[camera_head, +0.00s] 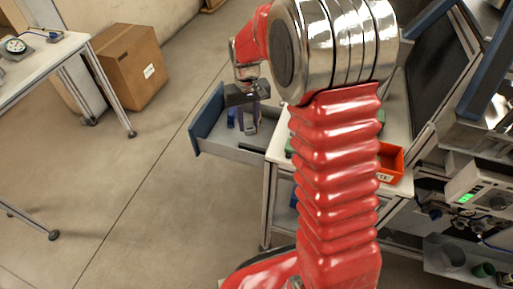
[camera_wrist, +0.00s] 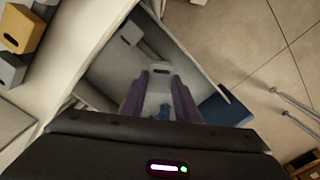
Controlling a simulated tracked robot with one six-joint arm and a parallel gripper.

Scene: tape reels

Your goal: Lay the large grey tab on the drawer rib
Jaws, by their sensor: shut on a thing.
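My gripper (camera_wrist: 160,92) is shut on a light grey tab (camera_wrist: 160,72) with a dark slot, seen between its two purple fingers in the wrist view. In the head view my gripper (camera_head: 246,124) hangs over the open drawer (camera_head: 228,146), which has a blue front. The tab is hardly visible there. A dark bar (camera_wrist: 150,48) crosses the drawer's far part in the wrist view, with a smaller grey piece (camera_wrist: 131,33) at its end. I cannot tell for sure whether this bar is the rib. The held tab appears above the drawer floor; contact cannot be told.
A blue item (camera_head: 231,116) lies in the drawer near my gripper. On the worktop, a yellow block (camera_wrist: 21,29) and grey blocks (camera_wrist: 8,72) stand beside the drawer. A red bin (camera_head: 391,162) is on the bench at right. The floor left of the drawer is clear.

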